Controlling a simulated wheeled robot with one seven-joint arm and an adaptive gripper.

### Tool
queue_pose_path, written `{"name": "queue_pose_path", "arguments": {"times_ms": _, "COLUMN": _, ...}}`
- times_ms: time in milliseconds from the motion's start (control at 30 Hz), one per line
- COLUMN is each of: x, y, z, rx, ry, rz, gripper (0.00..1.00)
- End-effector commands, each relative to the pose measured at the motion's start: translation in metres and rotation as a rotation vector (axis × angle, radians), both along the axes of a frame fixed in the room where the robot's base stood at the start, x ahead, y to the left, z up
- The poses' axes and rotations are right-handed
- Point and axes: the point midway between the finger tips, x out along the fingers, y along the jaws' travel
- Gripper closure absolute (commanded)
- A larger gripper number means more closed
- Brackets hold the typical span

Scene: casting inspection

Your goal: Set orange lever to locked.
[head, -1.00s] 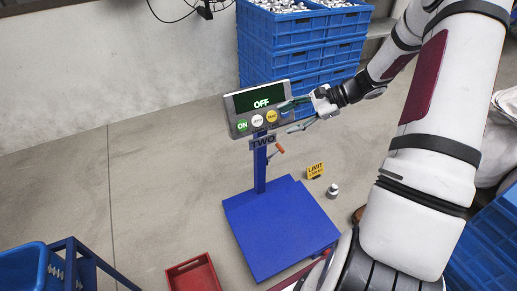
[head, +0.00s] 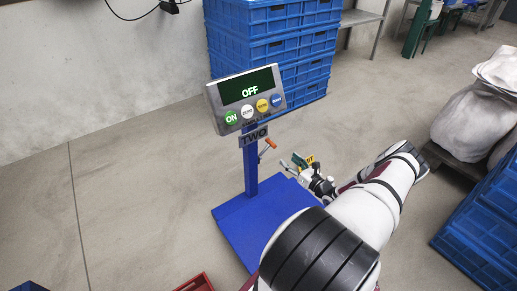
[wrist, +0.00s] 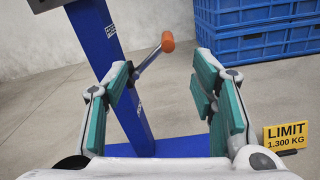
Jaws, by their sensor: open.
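The orange lever (head: 267,146) is a thin metal rod with an orange grip, on the blue scale column (head: 250,175) below the TWO plate (head: 254,136). In the wrist view the orange lever (wrist: 167,42) points up and right from the column, its grip showing between my fingers but farther off. My gripper (head: 291,163) is open and empty, to the right of and slightly below the lever, apart from it. Its green-padded fingers (wrist: 162,85) frame the lever in the wrist view. The scale display (head: 247,90) reads OFF.
A yellow limit sign (wrist: 286,136) reading 1.300 KG stands at the right of my gripper. The blue scale platform (head: 232,226) lies below. Stacked blue crates (head: 290,75) stand behind. A red crate (head: 196,284) sits at the front. Floor at left is clear.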

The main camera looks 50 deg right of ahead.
Motion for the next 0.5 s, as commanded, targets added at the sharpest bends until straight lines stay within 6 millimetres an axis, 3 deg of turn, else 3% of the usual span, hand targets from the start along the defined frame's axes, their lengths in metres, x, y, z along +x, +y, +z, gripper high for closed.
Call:
{"name": "queue_pose_path", "arguments": {"times_ms": 167, "x": 0.001, "y": -0.005, "z": -0.008, "rx": 0.016, "ry": -0.008, "rz": -0.03, "gripper": 0.48}}
{"name": "queue_pose_path", "arguments": {"times_ms": 500, "x": 0.058, "y": -0.017, "z": -0.009, "rx": 0.012, "ry": -0.007, "rz": -0.023, "gripper": 0.48}}
